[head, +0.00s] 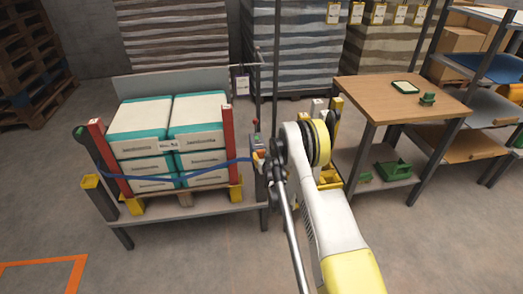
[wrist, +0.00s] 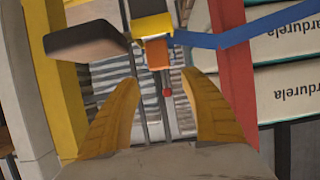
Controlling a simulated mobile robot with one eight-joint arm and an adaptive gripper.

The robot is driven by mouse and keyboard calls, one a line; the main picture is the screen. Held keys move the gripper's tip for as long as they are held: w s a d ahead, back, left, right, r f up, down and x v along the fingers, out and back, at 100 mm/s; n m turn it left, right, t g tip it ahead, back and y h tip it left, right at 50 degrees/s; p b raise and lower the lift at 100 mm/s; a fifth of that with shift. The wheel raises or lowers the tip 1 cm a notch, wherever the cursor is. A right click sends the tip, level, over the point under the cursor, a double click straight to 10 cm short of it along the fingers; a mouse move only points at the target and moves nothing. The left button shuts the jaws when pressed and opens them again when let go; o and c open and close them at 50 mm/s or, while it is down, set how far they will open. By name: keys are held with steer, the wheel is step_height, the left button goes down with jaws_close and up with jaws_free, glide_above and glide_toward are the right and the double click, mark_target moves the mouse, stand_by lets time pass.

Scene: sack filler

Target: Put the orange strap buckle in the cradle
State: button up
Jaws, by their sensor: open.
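The orange strap buckle (wrist: 157,50) is in the wrist view, just beyond my fingertips, with a dark part above it and the blue strap (wrist: 240,32) running off to the right. In the head view the buckle (head: 258,158) is small, at the right end of the blue strap (head: 215,166). My gripper (wrist: 158,84) is open, its two yellow fingers apart and nothing held between them. In the head view my arm largely hides the gripper. I cannot tell for sure which part is the cradle; a yellow open holder (head: 90,182) stands at the stand's left front.
Stacked sacks (head: 168,140) stand on a pallet between red posts (head: 228,140). In the wrist view a dark block (wrist: 85,40) is close to the left finger and a red post (wrist: 232,65) to the right. A wooden-topped table (head: 385,92) stands at right.

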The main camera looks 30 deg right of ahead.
steer(key=s+a+r+n+g+y+b, duration=0.1)
steer(key=s+a+r, duration=0.45)
steer(key=r, duration=0.45)
steer(key=s+a+r+g+y+b, duration=0.1)
steer(key=s+a+r, duration=0.4)
steer(key=r, duration=0.4)
steer(key=s+a+r+n+g+y, duration=0.1)
steer(key=s+a+r, duration=0.4)
steer(key=r, duration=0.5)
steer(key=s+a+g, duration=0.1)
steer(key=s+a, duration=0.3)
steer(key=s, duration=1)
steer(key=s+a+r+n+g, duration=0.1)
steer(key=s+a+g, duration=0.1)
steer(key=s, duration=1.3)
steer(key=shift+a+r+y, duration=0.25)
steer(key=shift+a+y, duration=0.15)
steer(key=shift+a, duration=0.45)
